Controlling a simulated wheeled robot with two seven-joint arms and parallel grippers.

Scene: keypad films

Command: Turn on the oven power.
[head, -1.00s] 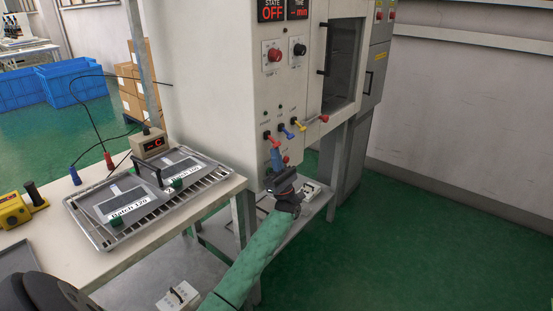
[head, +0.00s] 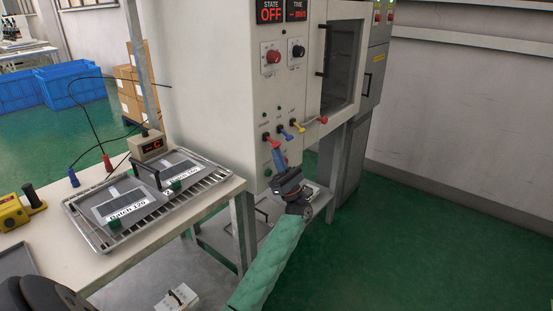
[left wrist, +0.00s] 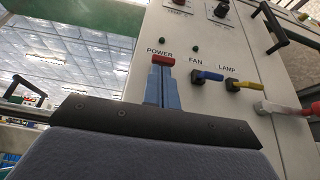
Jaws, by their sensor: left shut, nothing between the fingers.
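The oven (head: 215,75) is a tall cream cabinet, and its state display (head: 271,11) reads OFF. The red POWER lever (head: 273,141) is on its lower front; in the left wrist view the red lever (left wrist: 163,60) sits under the POWER label. My left gripper (head: 278,157) is shut and empty, its blue fingertips just below the red lever. In the left wrist view the fingers (left wrist: 162,82) reach up to the lever's underside; I cannot tell whether they touch. The lever's base is partly hidden.
The blue FAN lever (left wrist: 207,77) and yellow LAMP lever (left wrist: 245,86) stand close to the right of the fingers. A red-tipped handle (head: 322,119) is farther right. A table with a wire rack (head: 105,243) and trays stands at left. The floor at right is clear.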

